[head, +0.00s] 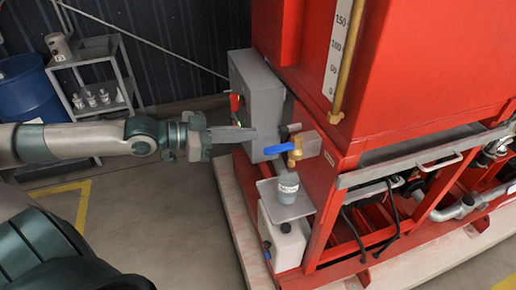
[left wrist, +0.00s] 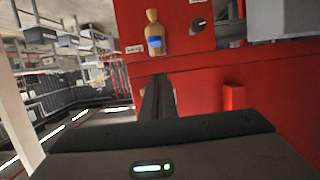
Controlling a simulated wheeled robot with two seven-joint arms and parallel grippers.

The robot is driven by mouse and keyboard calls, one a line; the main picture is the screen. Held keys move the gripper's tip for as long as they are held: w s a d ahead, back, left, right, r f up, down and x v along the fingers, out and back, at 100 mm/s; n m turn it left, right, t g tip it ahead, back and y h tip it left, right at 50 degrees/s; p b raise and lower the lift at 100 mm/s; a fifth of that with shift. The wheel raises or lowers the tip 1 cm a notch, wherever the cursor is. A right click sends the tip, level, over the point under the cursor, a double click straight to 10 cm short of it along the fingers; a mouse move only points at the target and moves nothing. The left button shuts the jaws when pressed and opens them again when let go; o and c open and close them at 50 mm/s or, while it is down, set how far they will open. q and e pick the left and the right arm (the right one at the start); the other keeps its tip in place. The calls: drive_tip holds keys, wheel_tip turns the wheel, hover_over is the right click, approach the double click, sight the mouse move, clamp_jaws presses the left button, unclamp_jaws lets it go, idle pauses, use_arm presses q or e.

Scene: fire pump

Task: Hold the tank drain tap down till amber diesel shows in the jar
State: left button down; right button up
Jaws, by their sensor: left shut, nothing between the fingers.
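The drain tap (head: 295,152) is brass with a blue lever pointing left, on the front of the red tank frame. It also shows in the left wrist view (left wrist: 154,32), above the fingertips. The jar (head: 288,186), with a pale label, stands upright on a small grey shelf (head: 268,190) under the tap. I see no amber in it; its contents are hard to make out. My left gripper (head: 254,133) is shut and empty, its fingertips left of the lever and apart from it. The shut fingers (left wrist: 157,100) also show in the left wrist view. My right gripper is out of view.
A grey control box (head: 256,95) stands close behind the left gripper. A white container (head: 284,242) sits below the jar shelf. A grey rail (head: 415,155) runs right of the tap. A blue drum (head: 28,90) and a cart (head: 95,75) stand at the back left.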

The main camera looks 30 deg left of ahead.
sight(279, 149)
use_arm(q)
drive_tip(key=shift+w+d+f+p, duration=0.25)
drive_tip(key=shift+w+d+f, duration=0.15)
drive_tip(key=shift+f, duration=0.4)
drive_tip(key=shift+w+d+f+p, duration=0.25)
drive_tip(key=shift+w+d+f, duration=0.15)
drive_tip(key=shift+f, duration=0.4)
drive_tip(key=shift+w+d+f+p, duration=0.25)
drive_tip(key=shift+w+d+f, duration=0.15)
drive_tip(key=shift+f, duration=0.4)
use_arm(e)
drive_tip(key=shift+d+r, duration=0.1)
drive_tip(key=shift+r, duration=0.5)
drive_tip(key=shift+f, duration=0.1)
